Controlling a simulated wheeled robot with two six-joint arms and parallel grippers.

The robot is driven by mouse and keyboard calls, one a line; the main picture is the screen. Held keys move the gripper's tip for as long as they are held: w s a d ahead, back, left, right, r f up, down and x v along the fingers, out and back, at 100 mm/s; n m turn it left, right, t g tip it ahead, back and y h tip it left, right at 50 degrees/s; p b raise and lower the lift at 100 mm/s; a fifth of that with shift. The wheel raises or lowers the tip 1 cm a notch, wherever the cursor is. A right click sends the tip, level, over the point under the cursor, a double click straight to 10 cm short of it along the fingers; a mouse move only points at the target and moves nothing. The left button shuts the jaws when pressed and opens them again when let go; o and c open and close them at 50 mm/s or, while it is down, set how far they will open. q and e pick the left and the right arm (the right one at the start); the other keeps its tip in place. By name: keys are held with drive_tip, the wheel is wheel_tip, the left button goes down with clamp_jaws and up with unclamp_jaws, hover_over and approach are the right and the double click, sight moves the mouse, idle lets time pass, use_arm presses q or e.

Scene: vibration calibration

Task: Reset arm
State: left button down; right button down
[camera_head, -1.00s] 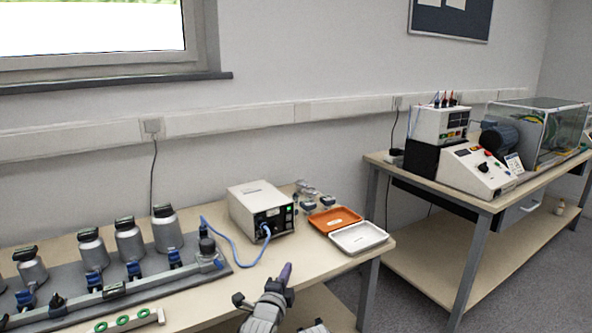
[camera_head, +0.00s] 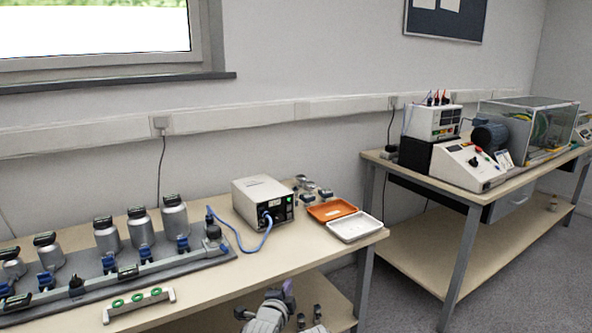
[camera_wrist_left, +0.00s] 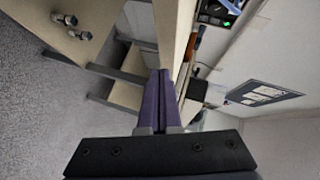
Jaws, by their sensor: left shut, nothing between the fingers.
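My left gripper (camera_head: 287,288) shows at the bottom middle of the head view, just in front of the near table's front edge. Only its purple fingertips and grey wrist show there. In the left wrist view its two purple fingers (camera_wrist_left: 159,103) lie together, shut with nothing between them. My right gripper is not clearly in view.
The near table (camera_head: 215,286) holds a grey rig with several metal cylinders (camera_head: 174,221), a white instrument box (camera_head: 262,200), an orange tray (camera_head: 332,210) and a white tray (camera_head: 354,227). A green-ringed rack (camera_head: 138,302) lies in front. A second bench (camera_head: 420,177) stands at right.

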use_arm(q)
drive_tip(key=s+a+f+n+g+y, duration=0.2)
drive_tip(key=s+f+n+g, duration=0.55)
drive_tip(key=s, duration=0.35)
drive_tip(key=s+a+f+n+g+y, duration=0.25)
drive_tip(key=s+f+n+g, duration=0.45)
drive_tip(key=s, duration=0.4)
wheel_tip(320, 180, up, 30)
drive_tip(key=p, duration=3.1)
drive_tip(key=shift+s+d+m, duration=0.35)
drive_tip(key=shift+s+d, duration=0.05)
